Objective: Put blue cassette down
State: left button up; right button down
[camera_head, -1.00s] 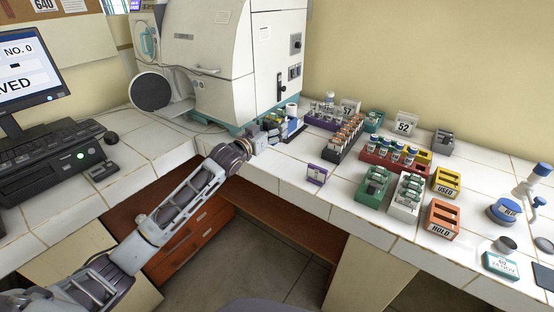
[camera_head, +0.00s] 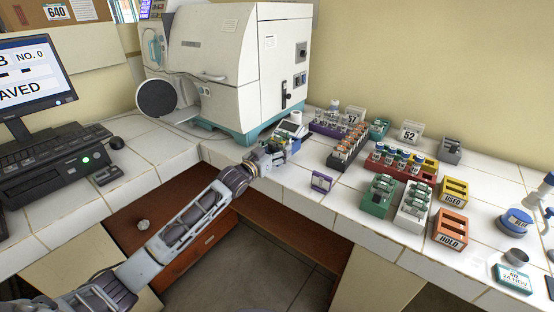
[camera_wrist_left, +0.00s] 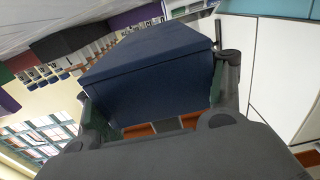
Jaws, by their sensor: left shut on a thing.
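The blue cassette (camera_wrist_left: 155,65) is a dark navy block that fills the middle of the left wrist view. It sits between the two fingers of my left gripper, which is shut on it. My right gripper is in neither view.
A large white incubator (camera_head: 225,75) stands behind the gripper. Bare tiles lie around the purple-labelled block.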

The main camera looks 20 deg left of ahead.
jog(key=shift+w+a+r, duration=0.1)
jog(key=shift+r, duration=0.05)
pick_arm(q)
jog(key=shift+f, duration=0.1)
jog(key=shift+f, duration=1.4)
jog(key=shift+f+b, duration=0.3)
jog(key=shift+f, duration=0.15)
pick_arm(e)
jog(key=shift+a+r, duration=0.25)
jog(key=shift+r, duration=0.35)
